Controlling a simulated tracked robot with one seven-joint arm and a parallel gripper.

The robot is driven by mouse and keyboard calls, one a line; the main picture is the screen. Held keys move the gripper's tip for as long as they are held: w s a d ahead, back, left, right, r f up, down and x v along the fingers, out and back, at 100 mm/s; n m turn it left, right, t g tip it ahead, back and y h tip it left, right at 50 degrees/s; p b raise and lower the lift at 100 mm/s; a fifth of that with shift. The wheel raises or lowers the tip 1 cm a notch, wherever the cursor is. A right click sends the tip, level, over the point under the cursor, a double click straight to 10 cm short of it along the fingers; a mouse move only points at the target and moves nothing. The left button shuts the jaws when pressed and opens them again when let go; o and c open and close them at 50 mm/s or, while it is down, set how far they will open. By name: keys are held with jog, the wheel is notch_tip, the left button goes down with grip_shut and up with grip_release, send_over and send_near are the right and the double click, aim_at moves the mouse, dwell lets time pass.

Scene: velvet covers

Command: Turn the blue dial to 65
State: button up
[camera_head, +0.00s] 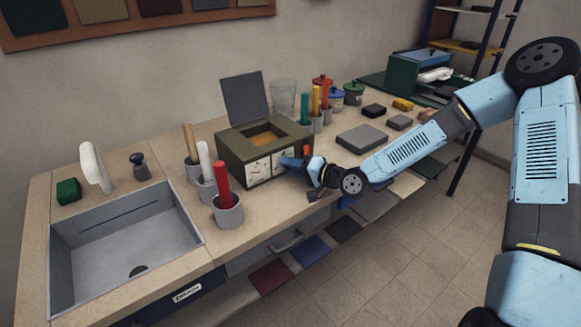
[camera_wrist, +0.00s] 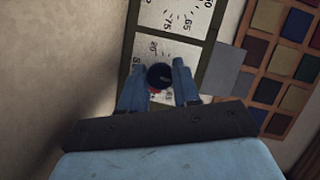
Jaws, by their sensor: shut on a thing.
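The olive box (camera_head: 232,160) stands on the counter with its lid raised, and two white dial plates (camera_head: 257,170) are on its front. My gripper (camera_head: 292,163) is at the right-hand plate. In the wrist view, my gripper (camera_wrist: 159,82) has one finger on each side of a dark blue round dial (camera_wrist: 159,75) and is shut on it. A little red shows just below the dial. The fingers and dial cover much of that plate's scale, so the dial's reading cannot be told. The other plate (camera_wrist: 172,17) shows 65 and 75.
Grey cups with coloured rods, including one with a red rod (camera_head: 228,213), stand left of the box. A sink (camera_head: 120,250) is further left. A grey slab (camera_head: 362,138) lies to the right. The counter's front edge is close below my gripper.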

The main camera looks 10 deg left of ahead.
jog(key=shift+w+d+f+m+y, duration=0.15)
jog(key=shift+m+y, duration=0.25)
jog(key=shift+m, duration=0.65)
jog(key=shift+w+d+f+m+y, duration=0.15)
jog(key=shift+m+y, duration=0.25)
jog(key=shift+m, duration=0.65)
jog(key=shift+s+a, duration=0.1)
jog(key=o, duration=1.1)
jog(key=shift+a, duration=0.1)
jog(key=shift+c, duration=0.2)
jog(key=shift+s+r, duration=0.1)
jog(key=v, duration=1.3)
jog(key=shift+s+d, duration=0.15)
jog(key=shift+d, duration=0.2)
